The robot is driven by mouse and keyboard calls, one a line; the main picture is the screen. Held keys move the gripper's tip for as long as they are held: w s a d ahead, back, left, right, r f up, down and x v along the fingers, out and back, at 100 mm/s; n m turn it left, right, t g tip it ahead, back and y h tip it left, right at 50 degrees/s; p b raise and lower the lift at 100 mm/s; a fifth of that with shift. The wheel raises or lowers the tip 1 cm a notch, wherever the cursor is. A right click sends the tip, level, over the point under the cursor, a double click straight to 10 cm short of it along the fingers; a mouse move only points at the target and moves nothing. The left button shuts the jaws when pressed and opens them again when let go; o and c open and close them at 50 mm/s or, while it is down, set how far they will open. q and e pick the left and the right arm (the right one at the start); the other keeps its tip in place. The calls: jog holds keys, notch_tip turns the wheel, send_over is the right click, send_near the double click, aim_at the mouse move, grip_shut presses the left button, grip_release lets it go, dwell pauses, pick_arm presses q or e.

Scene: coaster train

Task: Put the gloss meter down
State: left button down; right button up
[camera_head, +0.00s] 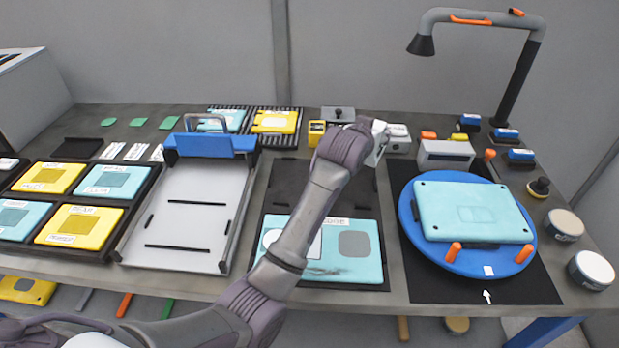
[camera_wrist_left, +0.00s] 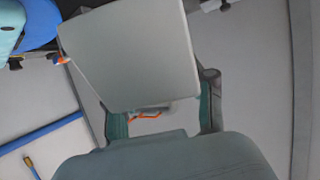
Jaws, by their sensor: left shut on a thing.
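My left gripper (camera_head: 378,143) is above the back middle of the bench, its arm crossing in front of the teal panel. In the left wrist view my left gripper (camera_wrist_left: 162,110) is shut on a plain light-grey box, which looks like the gloss meter (camera_wrist_left: 130,50); its sides lie between the two fingers. In the head view the held box is largely hidden by the gripper, and I cannot tell whether it touches anything below. My right gripper is not in view.
A blue turntable (camera_head: 412,222) carries a teal case (camera_head: 450,205) on the right. A teal panel (camera_head: 355,270) lies under my arm. A lamp (camera_head: 525,75) rises at back right.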

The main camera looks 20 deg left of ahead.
pick_arm(q)
jog(key=s+a+f, duration=0.1)
jog(key=a+f, duration=0.1)
jog(key=a, duration=0.1)
jog(key=s+a+f+p, duration=0.1)
jog(key=a+f, duration=0.1)
jog(key=a, duration=0.2)
jog(key=s+a+f+p, duration=0.1)
jog(key=a+f, duration=0.1)
jog(key=a, duration=0.1)
jog(key=shift+s+a+f, duration=0.2)
jog(key=shift+a+f, duration=0.1)
jog(key=shift+a, duration=0.05)
notch_tip(320, 180, down, 3)
jog(key=shift+f+p, duration=0.1)
jog(key=shift+p, duration=0.35)
jog(key=shift+f, duration=0.45)
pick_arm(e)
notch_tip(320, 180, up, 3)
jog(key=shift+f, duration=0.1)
pick_arm(q)
jog(key=shift+f, duration=0.1)
jog(key=c, duration=0.8)
grip_release()
jog(key=shift+f, duration=0.1)
jog(key=o, duration=0.4)
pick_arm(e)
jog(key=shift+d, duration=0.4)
